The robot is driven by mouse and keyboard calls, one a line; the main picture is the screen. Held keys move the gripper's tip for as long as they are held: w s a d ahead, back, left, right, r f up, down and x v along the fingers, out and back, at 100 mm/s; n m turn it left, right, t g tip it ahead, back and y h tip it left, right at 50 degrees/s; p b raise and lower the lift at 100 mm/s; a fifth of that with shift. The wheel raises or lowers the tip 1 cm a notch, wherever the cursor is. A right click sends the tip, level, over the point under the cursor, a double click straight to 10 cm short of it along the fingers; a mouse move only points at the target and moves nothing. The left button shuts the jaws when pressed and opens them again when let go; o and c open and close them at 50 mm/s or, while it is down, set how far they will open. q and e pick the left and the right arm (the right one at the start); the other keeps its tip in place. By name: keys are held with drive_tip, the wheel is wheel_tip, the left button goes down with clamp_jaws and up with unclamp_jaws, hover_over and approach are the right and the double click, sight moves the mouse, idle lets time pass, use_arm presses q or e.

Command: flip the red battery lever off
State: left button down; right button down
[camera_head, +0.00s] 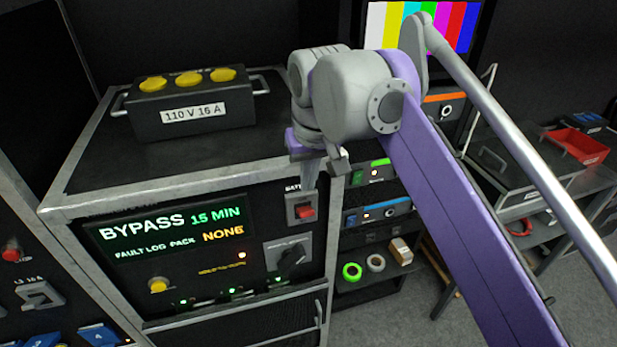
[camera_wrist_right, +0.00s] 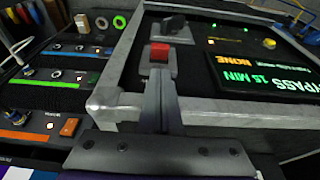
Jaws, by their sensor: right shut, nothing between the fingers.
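The red battery lever (camera_head: 306,212) sits on a light plate on the front panel of the black cabinet, below a partly hidden label starting "BATT". In the wrist view the red lever (camera_wrist_right: 159,51) shows just beyond my fingertips. My right gripper (camera_head: 309,188) is shut and empty, its fingers pointing down just above the lever. The closed fingers also show in the wrist view (camera_wrist_right: 160,85); I cannot tell whether they touch the lever. My left gripper is out of view.
The panel also has a lit display (camera_head: 165,232) reading "BYPASS 15 MIN", a black rotary knob (camera_head: 290,256) and a yellow button (camera_head: 157,285). A black box (camera_head: 190,108) with yellow caps stands on top. A shelf rack with tape rolls (camera_head: 352,271) is to the right.

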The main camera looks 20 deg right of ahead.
sight(307, 212)
drive_tip(key=x, duration=0.6)
drive_tip(key=shift+f+b, duration=0.25)
drive_tip(key=shift+b, duration=0.05)
drive_tip(key=shift+s+f+t, duration=0.25)
drive_tip(key=shift+s+t, duration=0.05)
drive_tip(key=shift+t, duration=0.3)
drive_tip(key=shift+s+f+t+b, duration=0.45)
drive_tip(key=shift+s+t, duration=0.05)
drive_tip(key=shift+t, duration=0.5)
drive_tip(key=f+t, duration=0.1)
drive_tip(key=t, duration=0.1)
drive_tip(key=s+f+t, duration=0.1)
drive_tip(key=t, duration=0.1)
drive_tip(key=f+t, duration=0.2)
drive_tip(key=shift+s+d+b, duration=0.1)
drive_tip(key=shift+s+b, duration=0.25)
drive_tip(key=shift+s, duration=0.05)
drive_tip(key=shift+r, duration=0.2)
